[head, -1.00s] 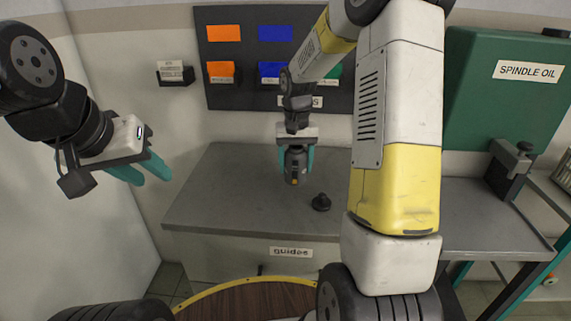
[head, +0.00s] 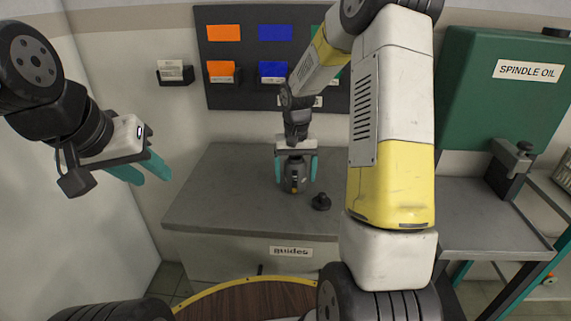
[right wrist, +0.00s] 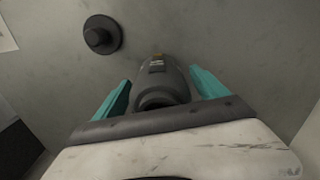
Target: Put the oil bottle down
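The oil bottle (head: 293,177), dark grey with a small orange mark, stands upright on the grey bench top. It also shows in the right wrist view (right wrist: 161,80). My right gripper (head: 296,174) is above it, with its teal fingers on either side. The fingers look spread, with narrow gaps beside the bottle; the right wrist view shows the fingers (right wrist: 162,85) flanking it too. My left gripper (head: 150,172) is in the air at the left, its fingers apart and empty.
A small black round piece with a knob (head: 321,202) sits on the bench (head: 225,200) just right of the bottle. A board with coloured bins (head: 240,95) hangs behind. A green spindle oil tank (head: 490,100) is at the right. The bench's left part is clear.

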